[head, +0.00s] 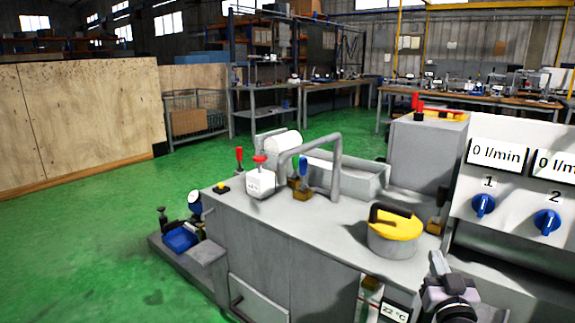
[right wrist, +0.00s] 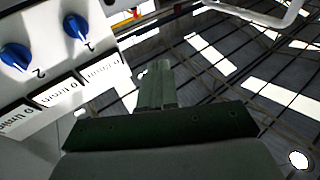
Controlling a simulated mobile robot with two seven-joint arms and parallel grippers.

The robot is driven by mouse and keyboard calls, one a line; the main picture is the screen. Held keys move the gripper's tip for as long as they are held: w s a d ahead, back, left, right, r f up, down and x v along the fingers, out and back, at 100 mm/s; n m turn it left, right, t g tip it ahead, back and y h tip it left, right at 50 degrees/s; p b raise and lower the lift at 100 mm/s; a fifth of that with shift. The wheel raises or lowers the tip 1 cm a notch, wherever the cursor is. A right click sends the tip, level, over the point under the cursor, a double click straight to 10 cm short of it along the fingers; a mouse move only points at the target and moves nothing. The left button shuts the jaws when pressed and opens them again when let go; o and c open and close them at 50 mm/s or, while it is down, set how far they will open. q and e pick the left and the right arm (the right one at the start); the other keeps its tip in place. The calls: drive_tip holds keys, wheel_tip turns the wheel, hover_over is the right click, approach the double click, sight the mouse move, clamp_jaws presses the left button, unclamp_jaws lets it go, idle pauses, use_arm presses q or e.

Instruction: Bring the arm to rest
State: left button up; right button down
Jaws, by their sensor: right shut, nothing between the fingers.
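My right gripper (head: 437,263) shows at the lower right of the head view, in front of the grinder's grey top (head: 340,232) and near the yellow-lidded pot (head: 393,240). Its fingers are together with nothing between them. In the right wrist view the gripper (right wrist: 156,72) points up toward the roof, with the control panel (right wrist: 50,45) to its left. The panel (head: 520,165) carries two blue knobs, 1 (head: 483,205) and 2 (head: 547,222), under displays reading 0 l/min. My left gripper is not in view.
A handle-like grey tube (head: 337,165) rises from the grinder top. A red-knobbed white box (head: 260,180) and a blue-handled valve (head: 303,180) stand beside it. A small display (head: 394,311) reads 22 °C. Green floor (head: 90,240) is clear at the left, before a wooden wall (head: 80,115).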

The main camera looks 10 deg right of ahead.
use_arm(q)
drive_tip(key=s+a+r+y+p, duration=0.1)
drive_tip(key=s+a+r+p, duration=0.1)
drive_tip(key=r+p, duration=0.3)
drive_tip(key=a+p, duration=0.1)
drive_tip(key=p, duration=0.2)
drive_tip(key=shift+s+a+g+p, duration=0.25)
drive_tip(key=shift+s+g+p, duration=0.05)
drive_tip(key=shift+p, duration=0.05)
use_arm(e)
drive_tip(key=s+a+f+n+g+y, duration=0.3)
drive_tip(key=s+a+f, duration=0.4)
drive_tip(key=s+a, duration=0.4)
drive_tip(key=s+a+f+n+g+y, duration=0.3)
drive_tip(key=s+a+f+g+y, duration=0.2)
drive_tip(key=s+a, duration=0.6)
wheel_tip(320, 180, down, 3)
drive_tip(key=shift+s+a+r+g+y, duration=0.2)
drive_tip(key=shift+s+g+y, duration=0.1)
drive_tip(key=shift+s+y, duration=0.4)
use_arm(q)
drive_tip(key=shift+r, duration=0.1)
use_arm(e)
drive_tip(key=shift+s, duration=0.1)
